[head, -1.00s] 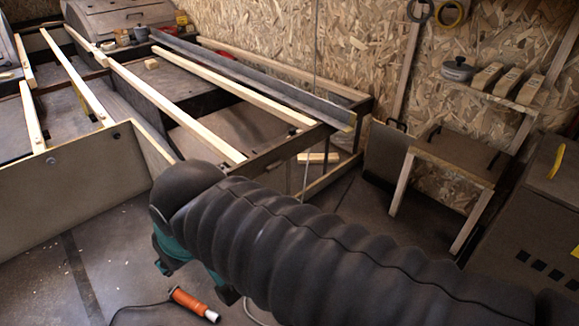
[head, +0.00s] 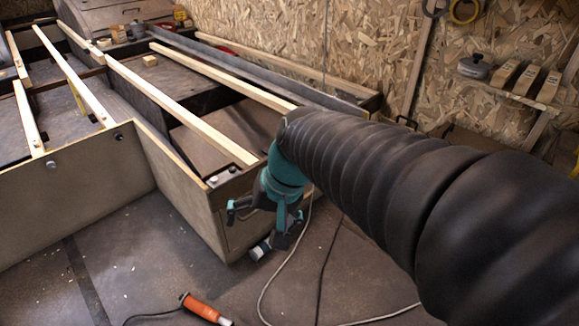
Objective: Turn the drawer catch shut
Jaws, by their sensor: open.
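My gripper (head: 248,232), teal and dark, is open. It hangs beside the end face of the low wooden frame (head: 190,205), near its front right corner. I see nothing between its fingers, and cannot tell whether it touches the frame. I cannot single out the drawer catch for certain. A small dark plate with bright spots (head: 222,176) sits on top of the frame's corner. Two small round fittings show on the frame, one on the front panel (head: 52,164) and one near the inner corner (head: 118,136). My arm and gripper hide part of the end face.
Pale slats (head: 180,108) lie across the frame, with a small wood block (head: 150,61) among them. An orange-handled tool (head: 204,308) lies on the floor with a dark cord. A pale cable (head: 275,280) crosses the floor. The floor at front left is mostly clear.

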